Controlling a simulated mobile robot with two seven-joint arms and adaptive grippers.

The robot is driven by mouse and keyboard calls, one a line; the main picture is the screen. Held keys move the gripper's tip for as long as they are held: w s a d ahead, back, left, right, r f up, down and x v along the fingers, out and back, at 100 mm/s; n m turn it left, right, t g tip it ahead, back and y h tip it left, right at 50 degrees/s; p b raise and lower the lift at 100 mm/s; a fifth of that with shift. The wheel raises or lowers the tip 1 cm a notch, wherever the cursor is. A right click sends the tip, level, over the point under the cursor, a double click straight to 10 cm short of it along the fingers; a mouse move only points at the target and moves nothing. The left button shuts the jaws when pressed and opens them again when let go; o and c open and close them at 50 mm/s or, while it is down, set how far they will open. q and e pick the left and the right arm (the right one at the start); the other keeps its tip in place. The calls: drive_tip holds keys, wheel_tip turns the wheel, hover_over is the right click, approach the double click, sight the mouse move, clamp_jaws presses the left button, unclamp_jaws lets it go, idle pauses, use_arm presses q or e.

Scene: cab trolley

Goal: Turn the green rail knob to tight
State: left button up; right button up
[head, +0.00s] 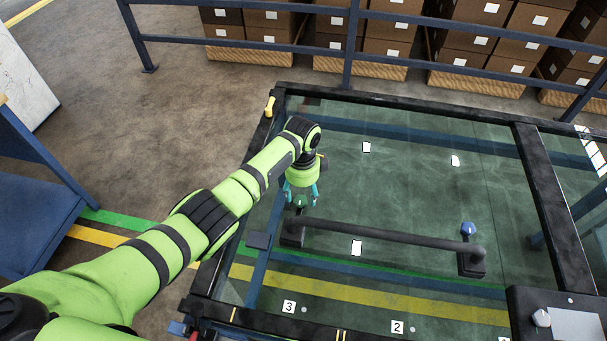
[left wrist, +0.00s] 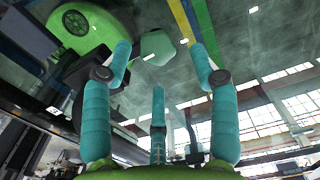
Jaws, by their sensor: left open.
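The green rail knob (head: 300,202) sits on the left end block of a dark rail (head: 385,237) on the glass panel. My left gripper (head: 301,193) is directly over the knob, with its teal fingers pointing down. In the left wrist view the green knob (left wrist: 157,46) shows as a faceted shape between the spread fingertips, nearer the left finger. The left gripper is open, and I see no clear contact. Its fingers partly hide the knob in the head view. My right gripper is in neither view.
A blue knob (head: 467,229) stands at the rail's right end. A yellow handle (head: 270,106) is on the frame's far left corner. A dark box (head: 545,310) is at lower right. A blue railing (head: 250,42) and stacked cartons (head: 390,30) are behind.

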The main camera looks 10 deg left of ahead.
sight(304, 200)
use_arm(q)
wheel_tip(304, 200, up, 10)
drive_tip(key=shift+d+f, duration=0.15)
drive_tip(key=shift+d, duration=0.05)
idle(0.5)
